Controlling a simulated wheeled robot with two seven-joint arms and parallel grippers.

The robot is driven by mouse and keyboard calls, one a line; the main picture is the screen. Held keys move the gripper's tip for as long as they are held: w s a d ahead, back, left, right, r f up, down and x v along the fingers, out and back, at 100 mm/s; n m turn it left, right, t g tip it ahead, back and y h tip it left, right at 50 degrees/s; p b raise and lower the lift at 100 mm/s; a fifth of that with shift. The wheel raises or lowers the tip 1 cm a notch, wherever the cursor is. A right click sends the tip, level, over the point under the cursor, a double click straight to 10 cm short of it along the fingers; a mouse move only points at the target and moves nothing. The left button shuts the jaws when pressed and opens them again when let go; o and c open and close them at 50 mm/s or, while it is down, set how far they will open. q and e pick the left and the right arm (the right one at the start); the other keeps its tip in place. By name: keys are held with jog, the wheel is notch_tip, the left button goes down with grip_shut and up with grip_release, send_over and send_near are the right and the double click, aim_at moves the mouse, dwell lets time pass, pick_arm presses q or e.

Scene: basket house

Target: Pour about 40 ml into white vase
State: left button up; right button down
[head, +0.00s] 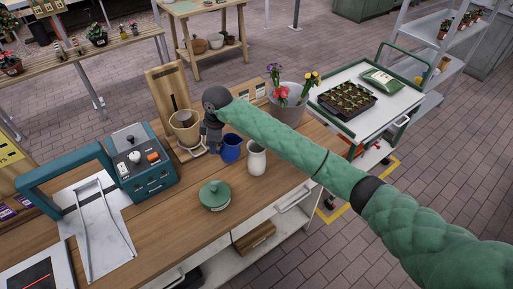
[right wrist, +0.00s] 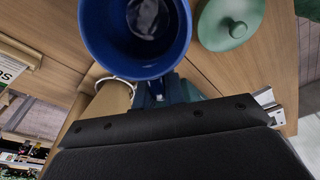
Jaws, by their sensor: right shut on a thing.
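A white vase (head: 256,158) stands upright on the wooden bench in the head view. A blue jug (head: 231,148) is just left of it, upright or nearly so. In the right wrist view the jug (right wrist: 135,35) opens toward the camera, with a greyish, shiny patch inside that looks like liquid. The fingers (right wrist: 163,92) meet at its wall. I cannot tell whether the jug touches the bench. My left gripper is not in view.
A green lidded pot (head: 214,195) sits in front of the vase. A tan pot (head: 186,128) on a wooden stand is left of my gripper. A grey flower bucket (head: 288,110) stands behind. A teal machine (head: 145,165) is at left. Bench space right of the green pot is clear.

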jog(key=shift+a+f+h+b, duration=0.25)
jog(key=shift+f+h, duration=0.25)
jog(key=shift+f, duration=0.35)
jog(key=shift+a+f+h+b, duration=0.1)
jog(key=shift+a+f+h, duration=0.1)
jog(key=shift+f+h, duration=0.45)
jog(key=shift+f, duration=0.15)
